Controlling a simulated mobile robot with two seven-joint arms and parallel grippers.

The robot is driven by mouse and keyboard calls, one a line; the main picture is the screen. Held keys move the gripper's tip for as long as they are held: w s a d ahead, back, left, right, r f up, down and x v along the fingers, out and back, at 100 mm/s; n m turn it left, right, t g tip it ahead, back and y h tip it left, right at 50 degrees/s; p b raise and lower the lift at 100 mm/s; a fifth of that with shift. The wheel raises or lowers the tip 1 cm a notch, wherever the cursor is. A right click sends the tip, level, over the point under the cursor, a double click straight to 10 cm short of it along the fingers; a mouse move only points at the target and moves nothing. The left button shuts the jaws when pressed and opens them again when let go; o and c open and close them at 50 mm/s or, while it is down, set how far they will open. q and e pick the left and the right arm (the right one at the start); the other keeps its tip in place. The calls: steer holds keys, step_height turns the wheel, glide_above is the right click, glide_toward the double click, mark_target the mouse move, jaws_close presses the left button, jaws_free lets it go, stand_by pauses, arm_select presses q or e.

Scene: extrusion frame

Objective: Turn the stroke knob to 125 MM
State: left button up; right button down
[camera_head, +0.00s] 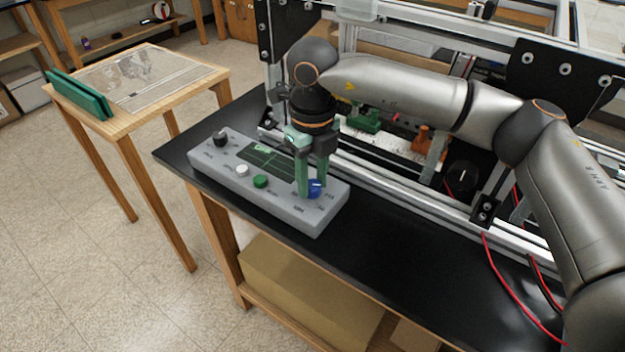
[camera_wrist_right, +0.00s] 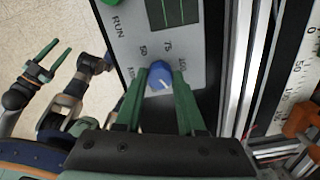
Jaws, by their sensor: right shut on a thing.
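The blue stroke knob (camera_head: 315,187) sits at the right end of the grey control box (camera_head: 272,200). In the right wrist view the knob (camera_wrist_right: 159,76) has a white pointer mark, with labels that look like 50, 75 and 100 printed around it. I cannot read its setting for certain. My right gripper (camera_head: 311,190) reaches down from above, shut on the knob, with one green finger on each side. My left gripper (camera_wrist_right: 63,47) shows only in the right wrist view, at the left, away from the box, with its green fingers apart and nothing between them.
The box also carries a black knob (camera_head: 221,139), a white button (camera_head: 242,170), a green button (camera_head: 261,181) and a green screen (camera_head: 265,160). The aluminium extrusion frame (camera_head: 400,182) runs close behind. Red wires (camera_head: 497,276) hang at the right. The black tabletop (camera_head: 400,262) in front is clear.

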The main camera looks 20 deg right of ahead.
mark_target(312, 184)
steer(key=shift+r, duration=0.1)
stand_by(0.4)
steer(key=c, duration=0.5)
jaws_free()
step_height(312, 184, up, 12)
steer(key=shift+r, duration=0.2)
